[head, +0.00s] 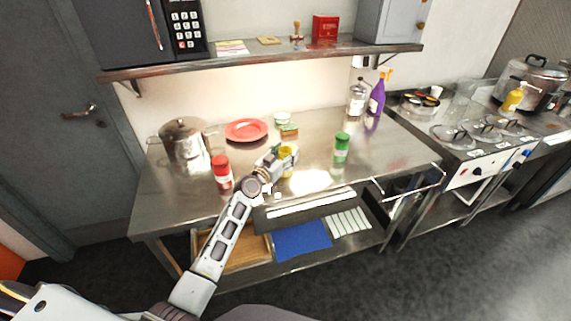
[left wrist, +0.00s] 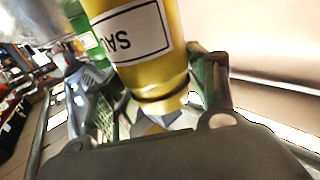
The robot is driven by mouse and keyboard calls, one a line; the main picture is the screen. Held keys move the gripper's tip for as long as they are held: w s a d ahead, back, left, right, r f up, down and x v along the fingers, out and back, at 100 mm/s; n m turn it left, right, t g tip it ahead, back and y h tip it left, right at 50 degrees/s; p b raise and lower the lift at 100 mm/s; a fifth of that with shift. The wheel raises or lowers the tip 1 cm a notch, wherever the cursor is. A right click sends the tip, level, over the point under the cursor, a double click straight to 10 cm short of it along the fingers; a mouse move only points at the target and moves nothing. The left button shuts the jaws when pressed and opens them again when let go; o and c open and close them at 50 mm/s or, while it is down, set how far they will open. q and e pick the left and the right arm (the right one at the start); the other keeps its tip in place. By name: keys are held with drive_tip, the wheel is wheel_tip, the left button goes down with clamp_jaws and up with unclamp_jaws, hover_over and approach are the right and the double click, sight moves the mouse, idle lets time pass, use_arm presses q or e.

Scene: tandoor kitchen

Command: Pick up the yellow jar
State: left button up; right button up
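The yellow jar (head: 288,159) stands upright on the steel table, partly hidden behind my left gripper (head: 273,161). In the left wrist view the jar (left wrist: 138,45) looms large, with a white label and part of its lettering upside down. The left gripper (left wrist: 150,85) has its two fingers spread, one on each side of the jar. The right finger is very close to the jar; I cannot tell whether it touches. My right gripper does not show in either view.
A red jar (head: 221,172) stands left of the left gripper and a green jar (head: 341,148) to the right. Behind are a red plate (head: 246,130), a small bowl (head: 282,118) and a steel pot (head: 183,138). A purple spray bottle (head: 377,97) stands at the back right.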

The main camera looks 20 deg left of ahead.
use_arm(q)
drive_tip(key=c, duration=1)
drive_tip(key=shift+r, duration=0.15)
drive_tip(key=shift+r, duration=0.7)
drive_tip(key=shift+r+p, duration=0.75)
drive_tip(key=shift+r, duration=3.5)
